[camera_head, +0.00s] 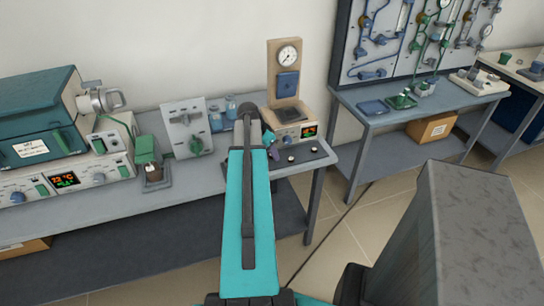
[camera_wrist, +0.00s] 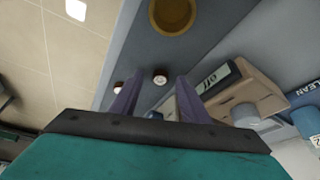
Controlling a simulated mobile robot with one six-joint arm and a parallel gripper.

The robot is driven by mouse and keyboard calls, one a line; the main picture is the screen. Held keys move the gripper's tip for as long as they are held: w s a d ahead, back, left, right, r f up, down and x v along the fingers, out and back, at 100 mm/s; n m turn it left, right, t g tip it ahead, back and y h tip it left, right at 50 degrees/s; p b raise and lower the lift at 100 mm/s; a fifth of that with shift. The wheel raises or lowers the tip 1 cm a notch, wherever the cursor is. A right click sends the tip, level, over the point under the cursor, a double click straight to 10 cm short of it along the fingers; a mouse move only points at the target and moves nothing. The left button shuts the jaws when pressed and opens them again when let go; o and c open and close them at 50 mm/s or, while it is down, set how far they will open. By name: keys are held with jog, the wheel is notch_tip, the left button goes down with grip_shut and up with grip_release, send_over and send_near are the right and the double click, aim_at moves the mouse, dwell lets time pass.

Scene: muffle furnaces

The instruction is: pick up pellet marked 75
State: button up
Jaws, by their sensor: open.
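Two small round pellets rest on a dark mat (camera_wrist: 205,25) at the table's end. In the wrist view one pale-topped pellet (camera_wrist: 160,77) lies between the lines of my fingers, and a reddish-rimmed one (camera_wrist: 118,86) lies beside the left finger. Their markings are too small to read, so I cannot tell which is 75. In the head view two small pale pellets show, one nearer (camera_head: 291,159) and one farther right (camera_head: 314,149). My gripper (camera_wrist: 157,95) is open and empty, its purple fingers pointing toward the pellets.
A brass-coloured round dish (camera_wrist: 173,14) sits on the mat. A beige instrument with a display (camera_wrist: 218,78) stands close to the right finger. In the head view a press with a gauge (camera_head: 288,75) stands behind, and a furnace (camera_head: 45,115) is at left. The table edge is near.

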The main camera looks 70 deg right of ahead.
aim_at(270, 156)
grip_shut()
dwell(0.3)
jog(key=shift+r, duration=0.2)
jog(key=shift+r+b, duration=0.55)
jog(key=shift+r, duration=0.9)
jog(key=shift+s+a+r, duration=0.15)
jog(key=shift+s+a, duration=0.1)
jog(key=s+a+b, duration=0.9)
jog(key=b, duration=0.1)
jog(key=shift+r, duration=0.4)
